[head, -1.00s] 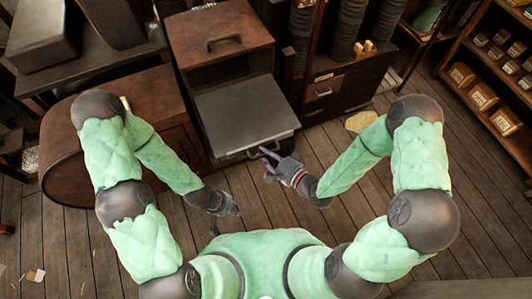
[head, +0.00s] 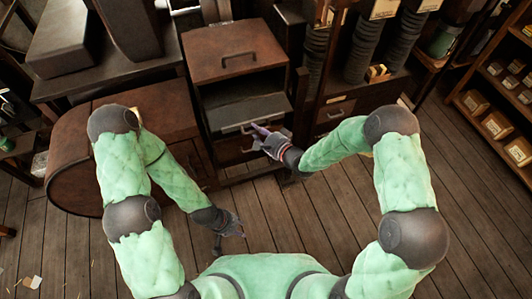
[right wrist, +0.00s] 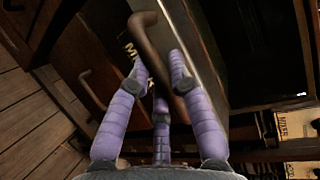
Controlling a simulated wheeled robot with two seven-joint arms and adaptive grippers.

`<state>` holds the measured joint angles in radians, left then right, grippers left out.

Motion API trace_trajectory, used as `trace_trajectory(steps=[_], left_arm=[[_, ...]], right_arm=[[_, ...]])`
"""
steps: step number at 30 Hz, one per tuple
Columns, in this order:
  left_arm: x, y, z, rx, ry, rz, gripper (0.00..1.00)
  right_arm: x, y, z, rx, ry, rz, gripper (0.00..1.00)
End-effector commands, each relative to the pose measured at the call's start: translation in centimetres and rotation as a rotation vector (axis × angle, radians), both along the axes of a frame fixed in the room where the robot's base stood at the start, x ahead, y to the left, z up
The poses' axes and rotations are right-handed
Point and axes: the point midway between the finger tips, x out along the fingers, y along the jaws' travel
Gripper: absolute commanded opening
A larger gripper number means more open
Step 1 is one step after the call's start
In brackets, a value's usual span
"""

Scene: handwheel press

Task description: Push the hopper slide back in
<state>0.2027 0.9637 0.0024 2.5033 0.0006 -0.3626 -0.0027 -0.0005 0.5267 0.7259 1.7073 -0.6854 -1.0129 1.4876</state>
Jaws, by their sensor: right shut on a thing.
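The hopper slide (head: 243,114) is the grey flat panel in the wooden cabinet, sticking partly out of its opening below a brown panel with a handle. My right gripper (head: 263,134) is at the slide's front edge. In the right wrist view, the purple fingers of my right gripper (right wrist: 160,68) are shut around the curved bar handle (right wrist: 152,38). The slide's inner part is hidden inside the cabinet. My left gripper (head: 236,228) hangs low, away from the cabinet and touching nothing that I can see; its fingers are too small to read.
A rounded wooden cabinet (head: 75,160) stands to the left. Dark ribbed columns (head: 365,50) and a drawer unit (head: 335,112) stand right of the slide. Shelves with boxes (head: 494,125) are at far right. The plank floor (head: 320,215) before the cabinet is clear.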

Motion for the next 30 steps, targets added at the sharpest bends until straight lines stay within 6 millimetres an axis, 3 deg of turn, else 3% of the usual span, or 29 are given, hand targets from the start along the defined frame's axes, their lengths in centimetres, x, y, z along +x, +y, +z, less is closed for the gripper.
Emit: trace_trajectory(steps=[6, 12, 28, 29, 30], left_arm=[[0.0, 0.0, -2.1, 0.0, 0.0, 0.0, 0.4], [0.0, 0.0, -2.8, 0.0, 0.0, 0.0, 0.4], [0.0, 0.0, -3.0, 0.0, 0.0, 0.0, 0.4], [0.0, 0.0, -3.0, 0.0, 0.0, 0.0, 0.4], [0.0, 0.0, -3.0, 0.0, 0.0, 0.0, 0.4]], right_arm=[[5.1, 1.8, -0.3, 0.001, -0.004, 0.001, 0.0], [7.7, 2.6, -0.2, 0.0, 0.0, 0.001, 0.0], [8.9, 2.8, 0.1, 0.001, -0.002, -0.001, 0.0], [8.9, 2.8, 0.1, 0.001, -0.002, -0.002, 0.29], [8.9, 2.8, 0.1, 0.001, -0.002, -0.001, 0.4]])
